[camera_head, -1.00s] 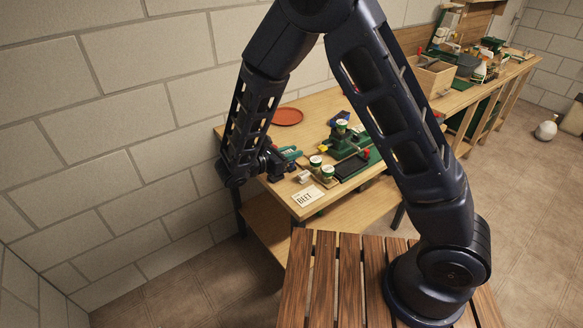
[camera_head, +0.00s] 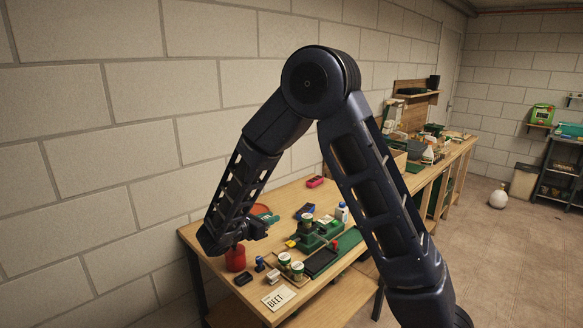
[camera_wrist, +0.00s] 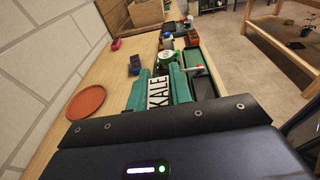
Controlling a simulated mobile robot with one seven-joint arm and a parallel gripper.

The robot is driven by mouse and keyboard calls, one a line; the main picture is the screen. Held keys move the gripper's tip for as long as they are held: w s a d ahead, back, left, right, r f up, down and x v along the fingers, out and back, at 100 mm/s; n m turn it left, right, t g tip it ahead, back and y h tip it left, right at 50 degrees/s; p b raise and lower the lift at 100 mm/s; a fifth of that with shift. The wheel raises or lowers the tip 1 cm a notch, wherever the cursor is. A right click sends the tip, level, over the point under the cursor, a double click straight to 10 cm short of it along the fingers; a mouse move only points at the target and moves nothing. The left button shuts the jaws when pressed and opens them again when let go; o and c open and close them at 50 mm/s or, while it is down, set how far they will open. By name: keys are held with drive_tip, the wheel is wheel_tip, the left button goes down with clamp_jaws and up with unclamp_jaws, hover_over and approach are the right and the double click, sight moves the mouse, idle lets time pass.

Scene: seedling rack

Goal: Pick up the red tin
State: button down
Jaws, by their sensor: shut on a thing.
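The red tin (camera_head: 235,259) stands at the table's near left corner in the head view. The arm's lower end hides its top, and I cannot tell whether they touch. The wrist view does not show the tin. My gripper (camera_head: 262,226) is just above and right of it, reaching along the table. In the wrist view, the teal fingers of my gripper (camera_wrist: 157,88) close on both sides of a white KALE card (camera_wrist: 158,93), which appears held between them.
An orange-red dish (camera_wrist: 86,102) lies left of the fingers, near the wall. A lidded green and white pot (camera_wrist: 166,57) is just beyond them. A BEET card (camera_head: 278,297), pots (camera_head: 285,259) and a black tray (camera_head: 320,262) crowd the table's front right.

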drive_tip(key=w+d+f+n+t+y, duration=0.1)
drive_tip(key=w+d+y, duration=0.1)
drive_tip(key=w+d, duration=0.75)
drive_tip(key=w+d+f+n+t+y, duration=0.1)
drive_tip(key=w+d+n, duration=0.1)
drive_tip(key=w+d, duration=0.8)
drive_tip(key=w+d+f+n+y, duration=0.1)
drive_tip(key=w+d+f, duration=0.2)
drive_tip(key=w+d, duration=0.2)
drive_tip(key=w+d+f+t+y, duration=0.1)
drive_tip(key=w+d+f, duration=0.3)
drive_tip(key=d, duration=0.7)
drive_tip(key=shift+w+d+f+n+y, duration=0.2)
drive_tip(key=shift+w+n+y, duration=0.2)
drive_tip(key=shift+w, duration=0.45)
drive_tip(key=shift+d, duration=0.1)
